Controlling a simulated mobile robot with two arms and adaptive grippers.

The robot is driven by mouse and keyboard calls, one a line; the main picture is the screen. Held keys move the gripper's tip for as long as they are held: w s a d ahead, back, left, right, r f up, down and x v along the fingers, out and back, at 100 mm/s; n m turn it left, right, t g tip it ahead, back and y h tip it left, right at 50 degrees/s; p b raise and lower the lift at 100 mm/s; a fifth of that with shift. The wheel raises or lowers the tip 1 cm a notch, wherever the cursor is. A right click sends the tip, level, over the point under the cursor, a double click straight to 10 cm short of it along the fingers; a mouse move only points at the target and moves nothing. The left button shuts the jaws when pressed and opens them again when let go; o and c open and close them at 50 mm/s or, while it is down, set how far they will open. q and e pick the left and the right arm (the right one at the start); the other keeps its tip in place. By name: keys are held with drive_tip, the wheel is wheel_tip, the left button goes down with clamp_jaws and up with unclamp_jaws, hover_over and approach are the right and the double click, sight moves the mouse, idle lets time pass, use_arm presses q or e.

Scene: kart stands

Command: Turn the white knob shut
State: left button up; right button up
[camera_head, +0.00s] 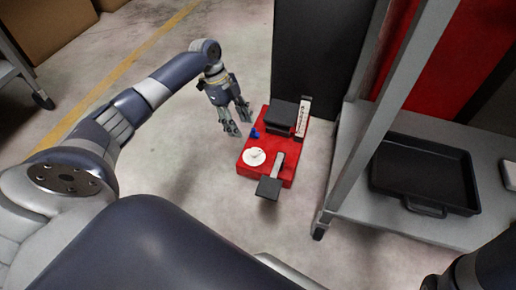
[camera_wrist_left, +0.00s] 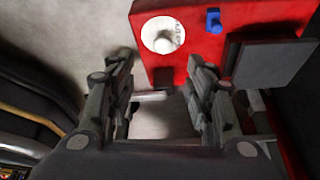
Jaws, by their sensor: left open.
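The white knob (camera_head: 255,157) is a round dial on the top of a red box (camera_head: 246,171) that stands on the floor. In the left wrist view the knob (camera_wrist_left: 163,37) shows ahead of the fingers, near the left end of the red face (camera_wrist_left: 202,50). It has dark marks on its right side and a raised white centre. My left gripper (camera_head: 237,131) is open and empty, to the left of the box and apart from the knob. In the left wrist view its two fingers (camera_wrist_left: 160,85) stand wide apart. My right gripper does not show.
A blue part (camera_head: 255,133) sits beside the knob. Dark pads (camera_head: 282,113) and (camera_head: 268,188) and a white marked strip (camera_head: 303,117) are on the box. A dark cabinet stands behind. A metal rack with a black tray (camera_head: 425,172) is right.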

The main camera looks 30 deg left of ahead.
sight(253, 151)
use_arm(q)
drive_tip(key=b+x, duration=0.4)
drive_tip(key=x, duration=0.1)
drive_tip(key=b+x, duration=0.4)
drive_tip(key=x, duration=0.2)
drive_tip(key=shift+w+f, duration=0.25)
drive_tip(key=shift+c, duration=0.3)
drive_tip(key=c, duration=1)
